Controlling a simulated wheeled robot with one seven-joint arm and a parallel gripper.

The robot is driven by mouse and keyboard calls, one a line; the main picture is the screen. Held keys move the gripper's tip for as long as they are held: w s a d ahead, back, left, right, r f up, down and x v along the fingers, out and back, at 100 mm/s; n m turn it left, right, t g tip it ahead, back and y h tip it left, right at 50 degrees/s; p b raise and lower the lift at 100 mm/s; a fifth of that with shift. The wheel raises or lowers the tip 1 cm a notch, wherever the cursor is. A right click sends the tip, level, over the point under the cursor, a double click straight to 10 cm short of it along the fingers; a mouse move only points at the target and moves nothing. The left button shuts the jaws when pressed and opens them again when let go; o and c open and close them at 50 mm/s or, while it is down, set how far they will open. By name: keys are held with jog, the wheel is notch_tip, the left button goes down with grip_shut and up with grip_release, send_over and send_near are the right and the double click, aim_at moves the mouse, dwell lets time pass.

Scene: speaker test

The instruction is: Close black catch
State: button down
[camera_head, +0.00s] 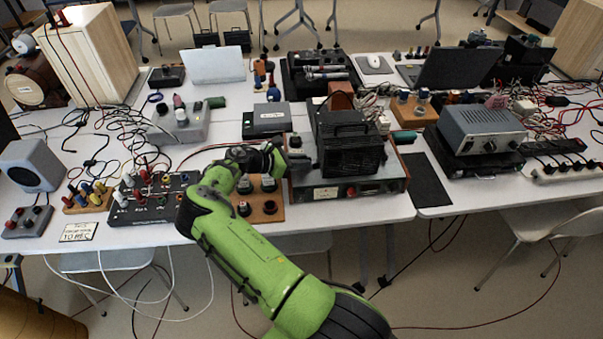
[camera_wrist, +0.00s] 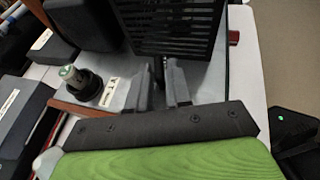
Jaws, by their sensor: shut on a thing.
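A black vented box (camera_head: 346,143) stands on a grey unit with a wooden frame (camera_head: 345,186) in the middle of the near table. Its slatted side also shows in the wrist view (camera_wrist: 178,25). My gripper (camera_head: 297,163) is at the box's left side, low down. In the wrist view my gripper (camera_wrist: 160,85) has its two fingers close together just below the slatted side. A narrow dark piece (camera_wrist: 159,74) shows between them and seems to be the black catch. Its shape and how far it is shut cannot be told.
A wooden block with black knobs (camera_head: 262,207) is under and beside my wrist. A black panel with several coloured sockets (camera_head: 152,198) lies to the left. A grey amplifier (camera_head: 480,130) stands to the right. A dark mat (camera_head: 428,183) lies between, with bare table near it.

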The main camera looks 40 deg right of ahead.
jog(key=m+g+b, duration=0.2)
jog(key=b, duration=0.1)
jog(key=m+g+y+b, duration=0.1)
jog(key=shift+w+d+f, duration=0.15)
jog(key=shift+w+f, duration=0.05)
jog(key=shift+w, duration=0.05)
jog(key=shift+g+b, duration=0.4)
jog(key=shift+r+m+y+b, duration=0.2)
jog(key=shift+m+y+b, duration=0.1)
jog(key=shift+m+y, duration=0.1)
jog(key=c, duration=1.2)
grip_release()
